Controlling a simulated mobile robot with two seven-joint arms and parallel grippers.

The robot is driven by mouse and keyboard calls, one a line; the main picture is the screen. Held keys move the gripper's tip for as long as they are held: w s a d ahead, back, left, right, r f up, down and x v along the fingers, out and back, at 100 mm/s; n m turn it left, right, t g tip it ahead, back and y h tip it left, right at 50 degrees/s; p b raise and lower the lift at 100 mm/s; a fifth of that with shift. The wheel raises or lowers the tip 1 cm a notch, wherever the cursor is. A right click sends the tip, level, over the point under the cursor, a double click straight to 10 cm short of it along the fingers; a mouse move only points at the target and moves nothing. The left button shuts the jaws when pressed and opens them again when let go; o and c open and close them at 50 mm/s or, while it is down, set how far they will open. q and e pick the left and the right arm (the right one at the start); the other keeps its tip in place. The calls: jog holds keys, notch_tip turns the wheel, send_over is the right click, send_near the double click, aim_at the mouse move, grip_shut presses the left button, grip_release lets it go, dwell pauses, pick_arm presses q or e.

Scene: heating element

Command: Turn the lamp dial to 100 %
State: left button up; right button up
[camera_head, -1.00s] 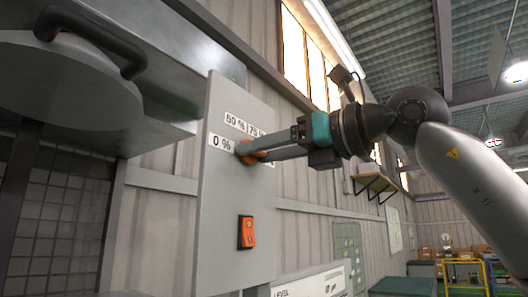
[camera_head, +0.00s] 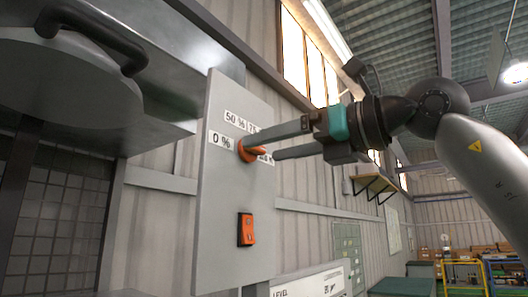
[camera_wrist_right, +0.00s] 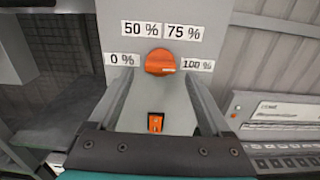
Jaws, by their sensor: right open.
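The orange lamp dial (camera_head: 247,151) is on the grey panel, with 0 %, 50 %, 75 % and 100 % labels around it. In the right wrist view the dial (camera_wrist_right: 160,62) has its grip bar lying roughly level, its right end toward the 100 % label (camera_wrist_right: 197,65). My right gripper (camera_head: 262,150) is open in front of the dial, one finger on each side. In the head view its fingers partly cover the 75 % and 100 % labels. Contact with the dial cannot be told. My left gripper is not in view.
An orange rocker switch (camera_head: 246,229) is below the dial on the grey panel (camera_head: 225,200). A metal hood with a black handle (camera_head: 95,32) is at the upper left. A white LEVEL panel (camera_head: 312,283) is at the lower right.

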jog(key=b+v, duration=0.1)
jog(key=v, duration=1.2)
jog(key=shift+b, duration=0.3)
jog(key=shift+f, duration=0.1)
